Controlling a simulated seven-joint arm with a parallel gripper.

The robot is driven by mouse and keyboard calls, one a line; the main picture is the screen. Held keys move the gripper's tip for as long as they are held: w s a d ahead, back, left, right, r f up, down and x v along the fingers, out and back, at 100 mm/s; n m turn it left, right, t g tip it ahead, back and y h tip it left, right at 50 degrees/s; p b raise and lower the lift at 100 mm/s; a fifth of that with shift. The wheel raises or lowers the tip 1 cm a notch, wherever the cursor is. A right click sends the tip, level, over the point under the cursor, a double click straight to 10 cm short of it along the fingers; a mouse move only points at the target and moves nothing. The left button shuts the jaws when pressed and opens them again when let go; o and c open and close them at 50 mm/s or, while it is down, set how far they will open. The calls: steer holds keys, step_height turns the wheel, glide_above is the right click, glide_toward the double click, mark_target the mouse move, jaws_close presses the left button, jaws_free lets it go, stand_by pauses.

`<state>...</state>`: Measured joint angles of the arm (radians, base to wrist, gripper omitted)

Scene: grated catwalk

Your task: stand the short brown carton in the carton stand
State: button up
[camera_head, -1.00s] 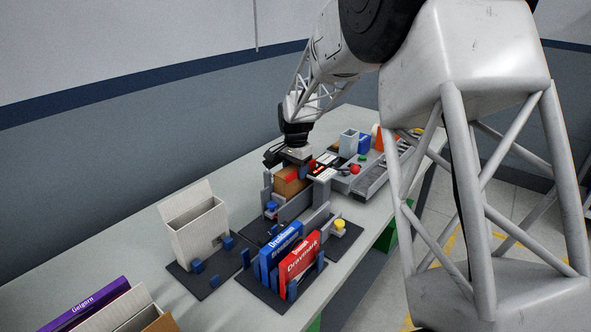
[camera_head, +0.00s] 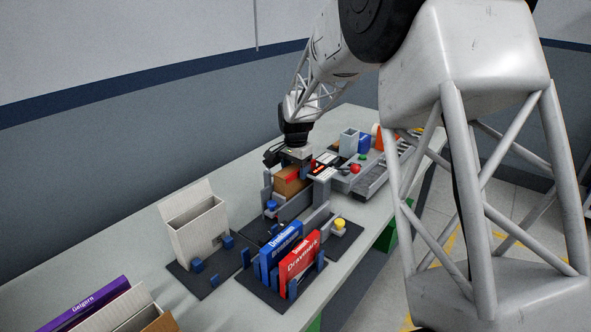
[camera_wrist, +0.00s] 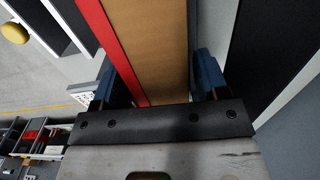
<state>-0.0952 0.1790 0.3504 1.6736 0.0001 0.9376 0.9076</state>
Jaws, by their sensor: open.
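The short brown carton (camera_head: 287,184) stands upright between the grey walls of the carton stand (camera_head: 292,208). I cannot tell whether its base is fully down. In the wrist view the carton (camera_wrist: 155,45) shows a brown face with a red strip along its left edge. My gripper (camera_head: 293,168) is just above the carton, its blue fingers (camera_wrist: 161,80) one on each side of it. The jaws are open, with a gap visible beside the right finger. The carton's lower part is hidden by the stand's front wall.
A white open box (camera_head: 196,230) stands left on a dark base. A blue box (camera_head: 280,250) and a red box (camera_head: 300,260) stand in front in a dark rack. A grey tray (camera_head: 372,178) with small items lies right. Bare table (camera_head: 130,240) shows at left.

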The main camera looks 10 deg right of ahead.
steer(key=shift+r, duration=3.9)
steer(key=shift+s+d+r, duration=0.15)
steer(key=shift+s+r, duration=0.1)
steer(key=shift+s, duration=0.1)
steer(key=s+d+r+n, duration=0.1)
steer(key=s+d+r, duration=0.15)
steer(key=s, duration=0.55)
steer(key=s+d+r+n+t, duration=0.1)
steer(key=s+r+n, duration=0.15)
steer(key=s, duration=0.55)
steer(key=s+d+r+n, duration=0.1)
steer(key=s+r, duration=0.2)
steer(key=s, duration=0.5)
steer(key=s+d+f+n, duration=0.1)
steer(key=s+f+n, duration=0.1)
steer(key=s, duration=1.1)
steer(key=s+d+f+n+t, duration=0.1)
steer(key=s+d+f+n, duration=0.1)
steer(key=s, duration=1.1)
steer(key=shift+d+n+t, duration=0.15)
steer(key=shift+n+t, duration=0.15)
steer(key=shift+n, duration=0.05)
steer(key=shift+c, duration=0.4)
